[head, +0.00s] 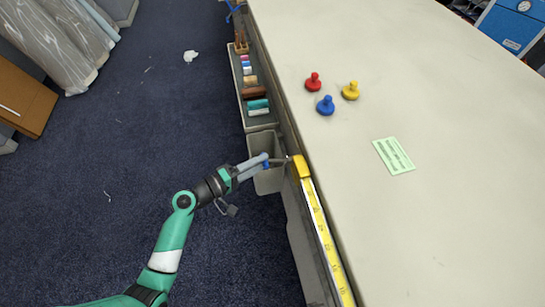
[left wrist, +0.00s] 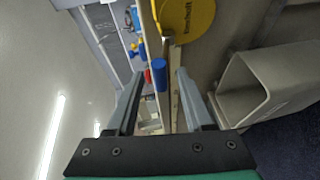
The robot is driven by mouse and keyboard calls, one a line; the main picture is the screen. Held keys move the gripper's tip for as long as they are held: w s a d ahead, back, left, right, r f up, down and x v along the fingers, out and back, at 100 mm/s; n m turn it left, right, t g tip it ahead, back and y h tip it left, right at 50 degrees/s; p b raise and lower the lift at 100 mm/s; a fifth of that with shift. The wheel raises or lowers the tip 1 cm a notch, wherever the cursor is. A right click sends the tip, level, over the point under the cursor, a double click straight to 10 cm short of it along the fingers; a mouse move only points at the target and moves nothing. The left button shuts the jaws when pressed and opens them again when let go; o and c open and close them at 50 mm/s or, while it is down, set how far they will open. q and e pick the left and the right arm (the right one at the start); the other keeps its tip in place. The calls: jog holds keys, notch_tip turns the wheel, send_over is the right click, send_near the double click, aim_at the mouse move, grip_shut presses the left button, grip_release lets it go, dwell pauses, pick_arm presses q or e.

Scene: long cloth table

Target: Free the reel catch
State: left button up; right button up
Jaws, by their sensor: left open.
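The yellow tape reel (head: 301,168) sits at the left edge of the table, with its yellow tape (head: 322,235) drawn out along that edge toward the bottom of the picture. In the left wrist view the reel (left wrist: 187,14) is a round yellow case at the top. A small blue-tipped catch (left wrist: 160,75) sticks out near it, between my left gripper's fingers. My left gripper (left wrist: 161,78) is open, with a gap visible on both sides of the blue tip. In the head view the left gripper (head: 266,163) is just left of the reel.
A grey open bin (head: 267,182) hangs under my left gripper; a tray (head: 261,124) with erasers and small blocks is farther along the same side. Red (head: 313,82), yellow (head: 351,91) and blue (head: 325,106) pegs and a green card (head: 394,157) lie on the table (head: 440,90).

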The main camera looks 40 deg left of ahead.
aim_at(277, 160)
pick_arm(q)
jog(key=x, duration=0.5)
jog(key=shift+w+b, duration=0.2)
jog(key=shift+b, duration=0.1)
grip_shut()
jog(key=shift+r, duration=0.2)
dwell(0.9)
